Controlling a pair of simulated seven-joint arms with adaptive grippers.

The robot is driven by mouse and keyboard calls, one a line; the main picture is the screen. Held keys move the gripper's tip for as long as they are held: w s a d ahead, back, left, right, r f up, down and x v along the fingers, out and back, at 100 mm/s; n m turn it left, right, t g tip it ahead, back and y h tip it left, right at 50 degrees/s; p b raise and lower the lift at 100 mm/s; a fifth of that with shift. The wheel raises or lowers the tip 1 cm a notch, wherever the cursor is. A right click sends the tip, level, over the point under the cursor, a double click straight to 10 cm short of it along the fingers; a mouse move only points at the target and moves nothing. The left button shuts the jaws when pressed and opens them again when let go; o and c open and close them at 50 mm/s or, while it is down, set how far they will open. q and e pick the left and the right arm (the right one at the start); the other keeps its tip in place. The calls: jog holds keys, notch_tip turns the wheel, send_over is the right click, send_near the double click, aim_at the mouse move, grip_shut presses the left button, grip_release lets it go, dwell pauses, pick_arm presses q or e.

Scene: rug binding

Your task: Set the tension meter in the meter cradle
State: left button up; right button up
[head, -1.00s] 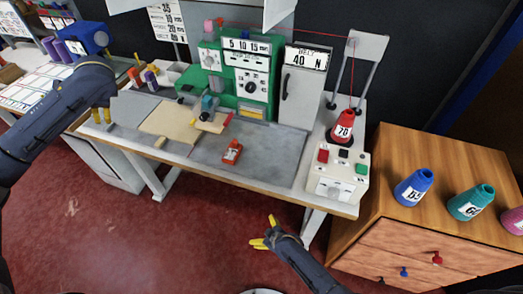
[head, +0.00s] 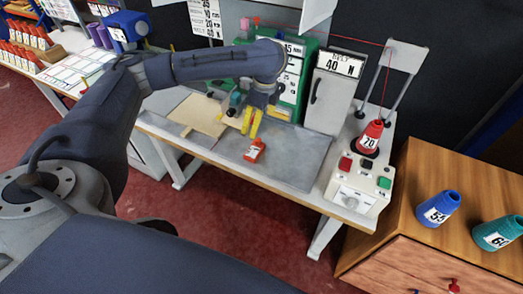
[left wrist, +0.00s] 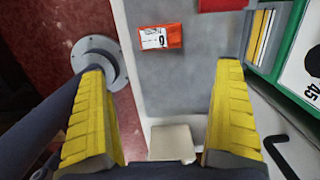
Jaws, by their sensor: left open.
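The tension meter appears to be the small orange-red block with a white label (head: 254,150) lying on the grey work surface. It also shows in the left wrist view (left wrist: 161,37), lying flat beyond the fingertips. My left gripper (head: 250,130) points down just behind the meter. In the left wrist view its yellow fingers (left wrist: 160,72) are wide apart with nothing between them. The meter cradle cannot be picked out for certain. My right gripper is out of the head view.
A green machine (head: 290,88) and a grey cabinet (head: 330,97) stand at the back. A wooden board (head: 198,113) lies left. A control box (head: 355,187) and a red cone (head: 370,135) stand right. The grey surface (head: 300,160) right of the meter is clear.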

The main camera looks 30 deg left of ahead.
aim_at(255, 149)
pick_arm(q)
jog(key=f, duration=0.5)
jog(key=a+f, duration=0.1)
jog(key=f, duration=0.5)
jog(key=a+f, duration=0.1)
jog(key=f, duration=0.4)
jog(key=shift+f, duration=0.3)
jog(key=c, duration=1.2)
